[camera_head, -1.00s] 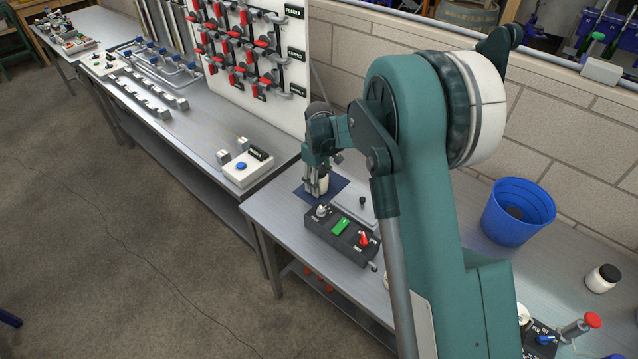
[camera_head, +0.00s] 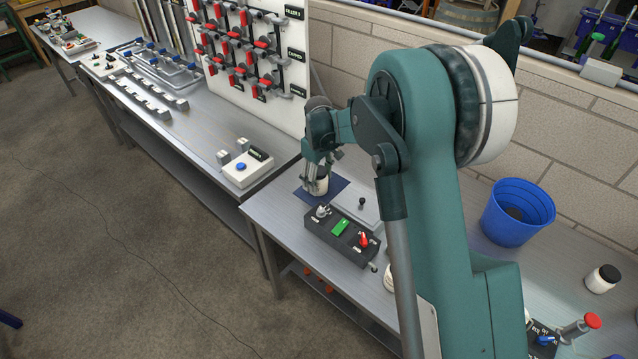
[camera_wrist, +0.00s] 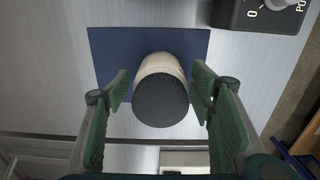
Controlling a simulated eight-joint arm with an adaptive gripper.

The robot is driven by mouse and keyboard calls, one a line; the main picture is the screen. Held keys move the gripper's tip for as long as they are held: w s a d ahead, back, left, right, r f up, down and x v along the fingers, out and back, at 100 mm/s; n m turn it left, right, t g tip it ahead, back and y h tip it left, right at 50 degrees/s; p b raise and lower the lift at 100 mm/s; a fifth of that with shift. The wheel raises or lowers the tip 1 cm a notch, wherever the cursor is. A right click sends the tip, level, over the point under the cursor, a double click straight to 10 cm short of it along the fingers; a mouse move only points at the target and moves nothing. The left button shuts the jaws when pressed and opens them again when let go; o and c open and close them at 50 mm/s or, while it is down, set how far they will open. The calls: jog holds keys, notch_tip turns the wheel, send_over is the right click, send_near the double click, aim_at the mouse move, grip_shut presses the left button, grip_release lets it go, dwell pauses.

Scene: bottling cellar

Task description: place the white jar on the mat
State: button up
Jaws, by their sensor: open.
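The white jar (camera_head: 321,185) with a black lid stands on the dark blue mat (camera_head: 340,183) in the head view. In the wrist view the jar (camera_wrist: 158,64) appears upright on the mat (camera_wrist: 112,50), its lid towards the camera. My gripper (camera_head: 313,180) is at the jar. In the wrist view my gripper (camera_wrist: 161,88) is open, one finger on each side of the jar. A gap shows at the left finger; the right finger is very close to the jar, and I cannot tell if it touches. Part of the jar's body is hidden under the lid.
A black control box (camera_head: 341,234) with a green switch and red knob stands just in front of the mat. A grey plate (camera_head: 357,204) with a small knob lies beside it. A blue bucket (camera_head: 517,212) and another black-lidded white jar (camera_head: 601,279) stand at right.

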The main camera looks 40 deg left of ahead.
notch_tip(320, 180, up, 10)
jog(key=shift+f, duration=0.1)
dwell(0.4)
dwell(0.5)
jog(key=shift+d, duration=0.1)
